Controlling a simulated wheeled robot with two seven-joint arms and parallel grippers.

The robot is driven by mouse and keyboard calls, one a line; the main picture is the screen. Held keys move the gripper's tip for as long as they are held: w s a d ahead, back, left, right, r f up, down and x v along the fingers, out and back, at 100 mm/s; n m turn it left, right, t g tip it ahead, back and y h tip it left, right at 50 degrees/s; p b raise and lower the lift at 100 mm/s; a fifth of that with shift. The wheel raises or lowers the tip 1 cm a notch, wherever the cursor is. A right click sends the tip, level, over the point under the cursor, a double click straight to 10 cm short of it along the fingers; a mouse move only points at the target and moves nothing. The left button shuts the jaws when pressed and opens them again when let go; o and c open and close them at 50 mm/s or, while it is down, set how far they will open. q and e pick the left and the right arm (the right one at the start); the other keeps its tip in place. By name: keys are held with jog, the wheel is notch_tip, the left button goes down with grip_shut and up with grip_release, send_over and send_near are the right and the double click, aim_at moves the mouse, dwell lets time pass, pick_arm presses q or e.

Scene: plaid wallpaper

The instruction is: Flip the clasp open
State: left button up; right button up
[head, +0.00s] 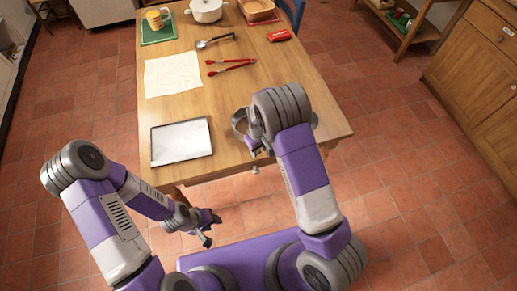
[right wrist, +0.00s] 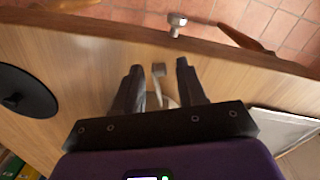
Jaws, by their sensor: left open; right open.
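My right gripper (head: 252,148) reaches down over the near part of the wooden table. In the right wrist view its open fingers (right wrist: 157,66) point toward the near table edge. A small grey metal piece (right wrist: 158,71) with a thin pale stem shows between the fingertips; I cannot tell whether it is the clasp or whether a finger touches it. Part of a rounded metal object (head: 239,123) shows left of my right arm; the rest is hidden. My left gripper (head: 212,229) is open and empty, low in front of the table.
A shallow metal tray (head: 181,141) lies left of my right gripper. A dark round lid-like disc (right wrist: 22,92) lies on the other side. A metal knob (head: 255,170) sticks out at the table's front edge. Red tongs (head: 232,67) and a white cloth (head: 173,74) lie farther back.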

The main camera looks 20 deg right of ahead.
grip_shut()
jog(key=shift+a, duration=0.1)
dwell(0.3)
jog(key=a+m, duration=0.1)
jog(key=m, duration=0.3)
jog(key=shift+s+a, duration=0.1)
jog(key=shift+a, duration=0.3)
jog(key=shift+w+a+m+p, duration=0.2)
jog(key=shift+a+m, duration=0.25)
jog(key=shift+m, duration=0.6)
jog(key=shift+w+a+m+p, duration=0.15)
jog(key=shift+a+m, duration=0.25)
jog(key=shift+m, duration=0.65)
